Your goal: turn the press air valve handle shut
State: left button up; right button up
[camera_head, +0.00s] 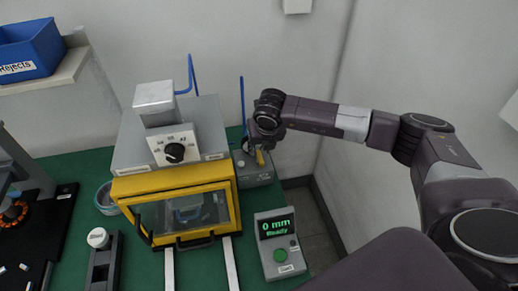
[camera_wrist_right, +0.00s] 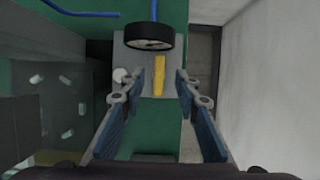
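The yellow valve handle (camera_head: 260,157) is on a grey air unit (camera_head: 254,178) at the right side of the press. In the right wrist view the handle (camera_wrist_right: 159,74) looks like an upright bar, below a round black gauge (camera_wrist_right: 151,37). My right gripper (camera_head: 266,140) is at the handle, partly hiding the unit. In the right wrist view my right gripper (camera_wrist_right: 159,84) is open, with its blue-padded fingers on either side of the handle and visible gaps between. I cannot tell how deep the handle sits between them. My left gripper is not in view.
The press (camera_head: 172,137) with its yellow guard (camera_head: 180,183) stands just left of the air unit. Blue air tubes (camera_head: 242,103) rise behind. A readout box (camera_head: 278,245) showing 0 mm stands in front. A wall is close on the right.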

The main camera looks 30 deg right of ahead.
aim_at(259, 154)
jog(key=x, duration=0.2)
jog(key=shift+w+f+p, duration=0.3)
jog(key=shift+x, duration=0.85)
jog(key=shift+s, duration=0.1)
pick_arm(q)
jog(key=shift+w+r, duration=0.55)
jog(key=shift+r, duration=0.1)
pick_arm(e)
grip_shut()
